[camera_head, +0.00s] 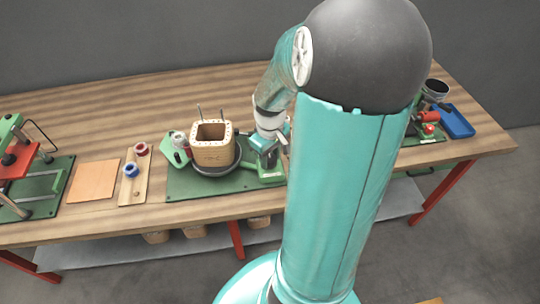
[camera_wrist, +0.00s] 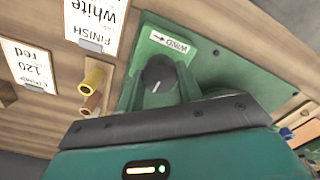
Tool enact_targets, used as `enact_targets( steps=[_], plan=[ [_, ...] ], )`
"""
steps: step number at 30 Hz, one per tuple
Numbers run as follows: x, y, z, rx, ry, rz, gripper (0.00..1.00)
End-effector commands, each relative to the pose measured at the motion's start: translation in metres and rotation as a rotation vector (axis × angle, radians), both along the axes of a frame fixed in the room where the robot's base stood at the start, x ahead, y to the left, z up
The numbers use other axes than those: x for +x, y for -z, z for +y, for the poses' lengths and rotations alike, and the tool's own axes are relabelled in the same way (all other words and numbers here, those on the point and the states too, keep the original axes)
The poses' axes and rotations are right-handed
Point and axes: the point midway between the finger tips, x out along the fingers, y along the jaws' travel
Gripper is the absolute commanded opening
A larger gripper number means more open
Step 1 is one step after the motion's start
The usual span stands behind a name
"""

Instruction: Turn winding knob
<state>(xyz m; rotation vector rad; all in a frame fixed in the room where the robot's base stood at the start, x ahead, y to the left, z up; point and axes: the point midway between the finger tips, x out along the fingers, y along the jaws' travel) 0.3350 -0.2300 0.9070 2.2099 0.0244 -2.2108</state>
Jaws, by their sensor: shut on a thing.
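The black winding knob (camera_wrist: 158,73) sits on a green panel with a white WIND arrow label (camera_wrist: 171,42) beside it, in the wrist view. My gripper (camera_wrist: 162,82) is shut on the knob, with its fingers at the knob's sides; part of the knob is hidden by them. In the head view my gripper (camera_head: 268,143) is at the right end of the green winder base (camera_head: 215,187). There, a square wooden coil form (camera_head: 212,153) stands on a dark round plate (camera_head: 217,170). The knob itself cannot be made out in the head view.
Left of the winder are a board with red and blue spools (camera_head: 133,185), a tan sheet (camera_head: 94,181) and a red-green press (camera_head: 20,160). A blue tray (camera_head: 454,121) lies at the far right. My arm hides the bench between.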

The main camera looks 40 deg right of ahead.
Motion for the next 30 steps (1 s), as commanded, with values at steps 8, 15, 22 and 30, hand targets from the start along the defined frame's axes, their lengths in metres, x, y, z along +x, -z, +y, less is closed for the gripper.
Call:
enact_targets(
  steps=[8,15,22,30],
  plan=[
    [0.0007,-0.0006,0.0004,-0.001,0.166,-0.001,0.13],
    [0.001,-0.0006,0.0006,-0.001,0.383,-0.001,0.13],
    [0.001,-0.0007,0.0004,0.0,0.603,-0.002,0.13],
    [0.0011,-0.0008,0.0004,0.0,0.859,-0.002,0.14]
  ],
)
